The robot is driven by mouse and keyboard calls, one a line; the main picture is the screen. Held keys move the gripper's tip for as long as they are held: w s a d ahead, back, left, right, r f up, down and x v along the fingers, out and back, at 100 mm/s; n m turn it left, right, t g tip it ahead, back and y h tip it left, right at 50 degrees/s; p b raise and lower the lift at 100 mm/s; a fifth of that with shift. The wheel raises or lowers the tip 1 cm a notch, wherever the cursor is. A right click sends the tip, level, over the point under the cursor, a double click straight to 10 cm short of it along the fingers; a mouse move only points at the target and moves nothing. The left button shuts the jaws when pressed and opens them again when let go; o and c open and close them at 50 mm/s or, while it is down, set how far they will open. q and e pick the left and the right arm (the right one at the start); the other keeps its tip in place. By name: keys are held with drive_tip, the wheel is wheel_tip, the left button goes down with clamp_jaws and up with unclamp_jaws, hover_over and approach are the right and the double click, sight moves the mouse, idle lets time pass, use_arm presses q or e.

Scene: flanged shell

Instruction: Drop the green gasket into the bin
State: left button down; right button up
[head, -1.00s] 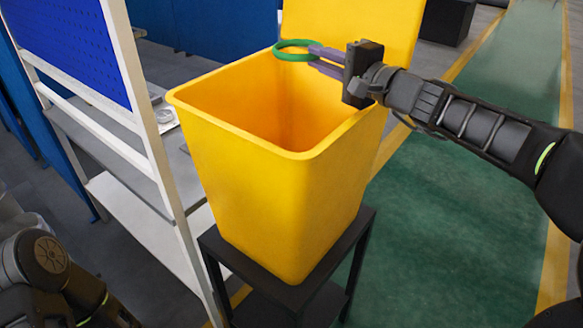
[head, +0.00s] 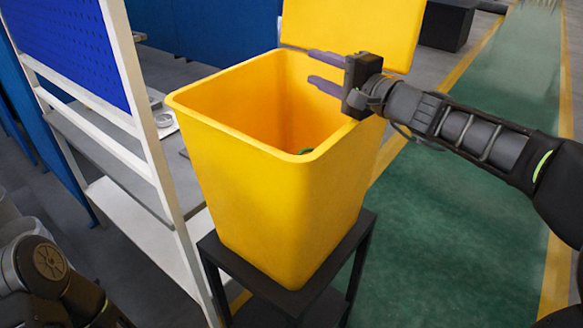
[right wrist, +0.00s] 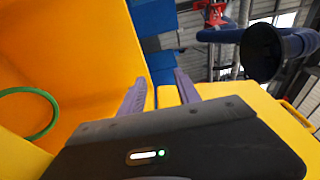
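The yellow bin (head: 262,190) stands open on a dark stand, its lid (head: 352,28) raised at the back. The green gasket (head: 306,151) is inside the bin; only a small bit of it shows past the front rim in the head view. In the right wrist view the gasket (right wrist: 30,112) is a green ring against the bin's yellow inner wall. My right gripper (head: 316,70) is over the bin's right side, its purple fingers apart with nothing between them. In the head view part of my left arm shows at bottom left, but its gripper fingers do not.
The black stand (head: 290,300) holds up the bin. A white-framed rack (head: 150,150) with shelves and a blue pegboard (head: 72,45) stands close on the left. Green floor (head: 450,220) is clear on the right.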

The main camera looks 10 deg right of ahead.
drive_tip(key=b+v, duration=0.2)
drive_tip(key=v, duration=0.5)
drive_tip(key=shift+s+b, duration=0.4)
drive_tip(key=shift+d, duration=0.15)
